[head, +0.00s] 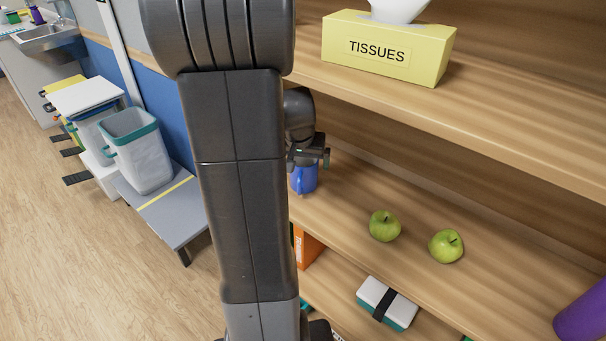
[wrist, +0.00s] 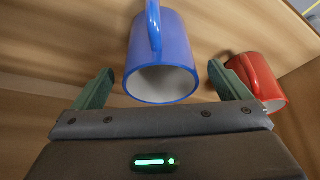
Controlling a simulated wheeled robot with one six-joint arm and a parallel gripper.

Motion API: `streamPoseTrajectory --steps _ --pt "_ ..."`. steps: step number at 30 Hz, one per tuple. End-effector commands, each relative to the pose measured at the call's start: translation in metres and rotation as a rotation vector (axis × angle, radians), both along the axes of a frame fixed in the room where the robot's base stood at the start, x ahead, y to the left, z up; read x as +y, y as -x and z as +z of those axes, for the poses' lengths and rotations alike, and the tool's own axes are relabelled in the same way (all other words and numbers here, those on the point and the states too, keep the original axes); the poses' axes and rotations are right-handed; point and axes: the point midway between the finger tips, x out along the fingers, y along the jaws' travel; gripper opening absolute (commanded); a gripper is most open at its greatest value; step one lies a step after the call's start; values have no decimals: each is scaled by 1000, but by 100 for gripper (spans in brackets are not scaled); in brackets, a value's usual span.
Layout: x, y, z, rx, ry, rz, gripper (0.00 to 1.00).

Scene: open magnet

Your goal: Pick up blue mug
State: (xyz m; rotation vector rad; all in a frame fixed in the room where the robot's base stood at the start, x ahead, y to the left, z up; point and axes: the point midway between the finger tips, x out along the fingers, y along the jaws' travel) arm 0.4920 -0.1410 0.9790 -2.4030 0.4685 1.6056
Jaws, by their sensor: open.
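The blue mug (head: 304,178) stands on the middle wooden shelf in the head view, partly hidden by my arm and gripper. In the wrist view the blue mug (wrist: 162,62) fills the upper middle, its opening facing the camera and its handle at the top. My gripper (wrist: 160,85) is open, with one green finger on each side of the mug's rim. I cannot tell whether the fingers touch it. In the head view my gripper (head: 308,158) is right at the top of the mug.
A red mug (wrist: 258,80) is close beside the right finger. Two green apples (head: 384,226) (head: 446,246) sit on the same shelf to the right. A yellow tissue box (head: 388,50) stands on the shelf above. A purple object (head: 584,314) is at the far right.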

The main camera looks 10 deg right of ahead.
Motion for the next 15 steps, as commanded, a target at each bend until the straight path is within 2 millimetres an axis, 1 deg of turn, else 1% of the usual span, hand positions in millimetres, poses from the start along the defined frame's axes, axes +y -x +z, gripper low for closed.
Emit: streamPoseTrajectory --steps 1,6,10,15 --pt "-1 -2 -9 5 -1 0 96" --pt "-4 -9 -27 3 0 1 96" --pt "-5 -12 -32 0 1 2 96" --pt "-5 -12 -32 -1 0 1 96"
